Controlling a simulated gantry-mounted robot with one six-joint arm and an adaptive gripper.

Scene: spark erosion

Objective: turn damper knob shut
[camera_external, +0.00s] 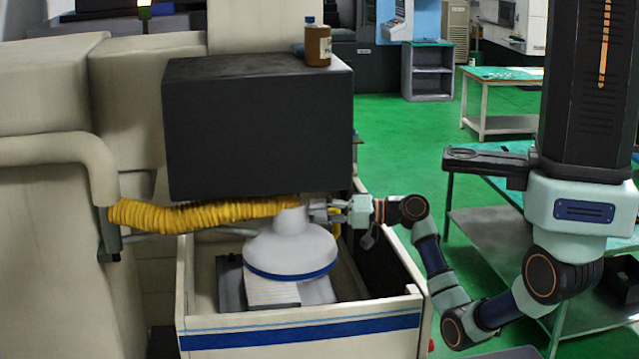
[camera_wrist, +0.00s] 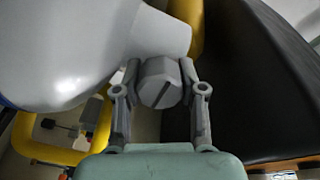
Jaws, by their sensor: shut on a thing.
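The damper knob (camera_wrist: 160,82) is a grey faceted knob with a dark slot across its face, on the neck of the white extraction hood. My gripper (camera_wrist: 160,92) has one finger on each side of the knob and is shut on it. In the external view my gripper (camera_external: 322,211) reaches in from the right at the neck of the hood, and the knob is too small to make out there. The white hood (camera_external: 290,250) has a blue rim and hangs over the machine tank; it also shows at upper left in the wrist view (camera_wrist: 70,45).
A yellow corrugated hose (camera_external: 200,215) joins the hood from the left. A large black box (camera_external: 260,125) sits just above, with a brown bottle (camera_external: 318,45) on top. The tank wall (camera_external: 300,330) surrounds the space below.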

